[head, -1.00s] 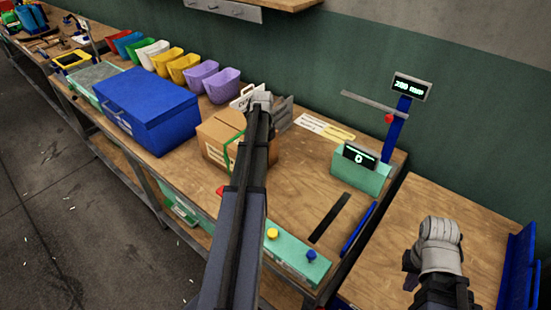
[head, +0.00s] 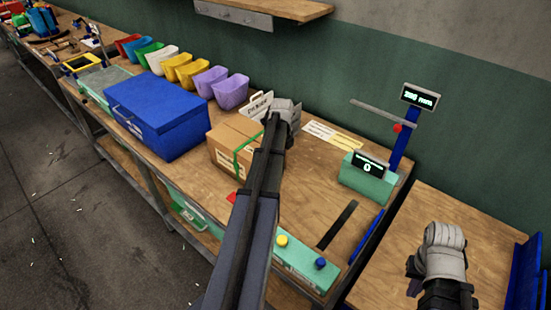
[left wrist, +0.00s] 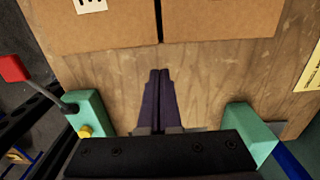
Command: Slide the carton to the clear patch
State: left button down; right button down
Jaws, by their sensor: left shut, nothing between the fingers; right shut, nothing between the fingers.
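The brown cardboard carton (head: 225,150), with a green strap and a white label, stands on the wooden bench (head: 305,185), right of a blue box. My left arm partly covers its right side. In the left wrist view the carton (left wrist: 90,30) fills the top of the picture. My left gripper (left wrist: 160,72) is shut and empty there, its dark fingertips pointing towards the carton with bare wood between. In the head view its fingers are hidden by the arm. My right gripper (head: 413,279) is shut and empty over the right-hand bench, away from the carton.
The blue box (head: 160,120) stands left of the carton, with several coloured bins (head: 185,70) behind it. A green display unit (head: 367,180) and blue post (head: 405,140) stand at the right. A button box (head: 300,260) lines the front edge. Bare wood lies right of my left arm.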

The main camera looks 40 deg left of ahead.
pick_arm(q)
notch_tip(320, 180, up, 8)
jog(key=p, duration=0.6)
jog(key=shift+p, duration=0.4)
jog(key=shift+w+d, duration=0.1)
jog(key=shift+d, duration=0.05)
jog(key=s+d+f+n+b, duration=0.2)
jog(key=d+n, duration=0.4)
jog(key=d, duration=1.7)
jog(key=s+d+n, duration=0.4)
jog(key=s+d, duration=0.2)
jog(key=d, duration=0.4)
jog(key=s+d+n+y+b, duration=0.1)
jog(key=s+d+n, duration=0.3)
jog(key=s+d, duration=0.3)
jog(key=d+f, duration=0.1)
jog(key=d, duration=0.2)
jog(key=shift+s+d, duration=0.2)
jog(key=shift+d, duration=0.05)
